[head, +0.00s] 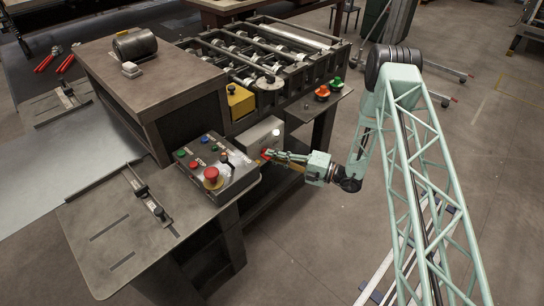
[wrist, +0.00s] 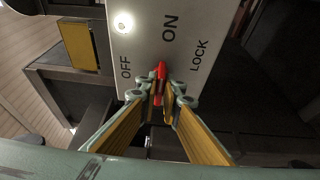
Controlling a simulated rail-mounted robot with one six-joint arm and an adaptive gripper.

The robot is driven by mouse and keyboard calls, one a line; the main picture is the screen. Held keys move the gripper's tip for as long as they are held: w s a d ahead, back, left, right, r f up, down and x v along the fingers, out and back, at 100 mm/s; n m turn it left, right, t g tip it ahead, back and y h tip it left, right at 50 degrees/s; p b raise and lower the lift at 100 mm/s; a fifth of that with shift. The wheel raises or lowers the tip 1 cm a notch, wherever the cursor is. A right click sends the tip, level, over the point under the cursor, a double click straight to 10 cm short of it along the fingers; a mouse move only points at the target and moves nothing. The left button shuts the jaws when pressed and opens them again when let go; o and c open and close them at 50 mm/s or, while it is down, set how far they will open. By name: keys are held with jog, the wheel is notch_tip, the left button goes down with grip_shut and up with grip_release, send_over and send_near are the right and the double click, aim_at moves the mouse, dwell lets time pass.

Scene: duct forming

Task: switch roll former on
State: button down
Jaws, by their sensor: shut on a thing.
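The roll former (head: 290,72) has a row of shafts and rollers in a dark frame. On its side is a pale switch box (head: 252,134), whose face (wrist: 140,50) in the wrist view reads OFF, ON and LOCK. A red switch handle (wrist: 161,72) stands on this face below the lettering. Its visible end points upward in the wrist view, with OFF to its left and ON above, slightly right. My gripper (head: 268,154) is at the box, and its fingertips (wrist: 162,95) are shut on the red handle. The fingers hide the handle's lower part.
A round white light (wrist: 122,22) glows on the box face. Left of the box is a control panel (head: 236,178) with several buttons and a red mushroom knob (head: 212,175). A yellow box (head: 239,101) sits above. Green and orange knobs (head: 322,91) stand at the right. Open floor lies right.

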dwell(0.3)
jog(key=c, duration=2.8)
grip_release()
jog(key=shift+v, duration=5.95)
